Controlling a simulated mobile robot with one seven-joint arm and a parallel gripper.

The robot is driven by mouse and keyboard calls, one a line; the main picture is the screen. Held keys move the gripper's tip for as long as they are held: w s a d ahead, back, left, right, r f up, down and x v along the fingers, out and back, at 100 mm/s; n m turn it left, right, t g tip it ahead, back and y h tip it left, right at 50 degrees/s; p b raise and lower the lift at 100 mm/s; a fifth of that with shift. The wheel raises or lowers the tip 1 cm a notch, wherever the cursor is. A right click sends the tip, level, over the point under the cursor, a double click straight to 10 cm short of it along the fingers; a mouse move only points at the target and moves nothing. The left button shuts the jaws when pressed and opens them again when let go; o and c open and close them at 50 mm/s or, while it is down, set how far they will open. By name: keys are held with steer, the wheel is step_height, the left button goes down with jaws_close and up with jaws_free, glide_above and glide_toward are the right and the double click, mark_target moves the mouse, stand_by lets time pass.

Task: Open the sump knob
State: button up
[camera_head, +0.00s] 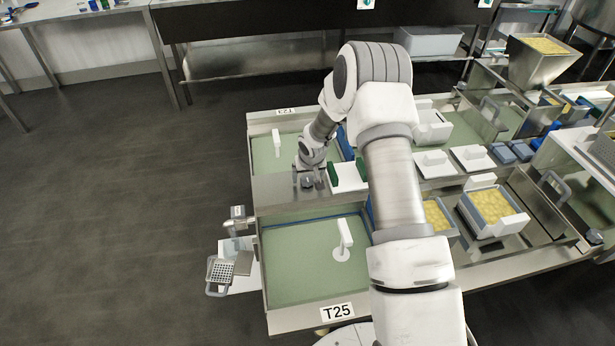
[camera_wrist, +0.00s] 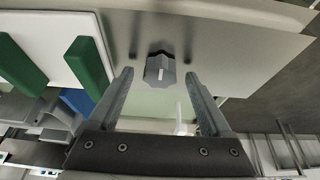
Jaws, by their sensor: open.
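The knob (camera_wrist: 160,68), which I take for the sump knob, is small, grey and faceted with a white mark. It is on a bare metal panel (camera_wrist: 225,45) in the wrist view. My gripper (camera_wrist: 159,74) is open, with one finger to each side of the knob in the picture. I see a gap between each finger and the knob, and the depth between them is hard to judge. In the head view my gripper (camera_head: 308,183) is over the metal strip between two green-floored basins. There I cannot make out the knob apart from the gripper.
A white board with green blocks (camera_head: 333,172) lies right beside my gripper; a green block (camera_wrist: 86,66) also shows in the wrist view. The front basin (camera_head: 300,275) holds a white upright piece (camera_head: 345,232). Cheese moulds (camera_head: 492,204) stand at right. The floor at left is clear.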

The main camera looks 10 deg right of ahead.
jaws_close()
stand_by(0.3)
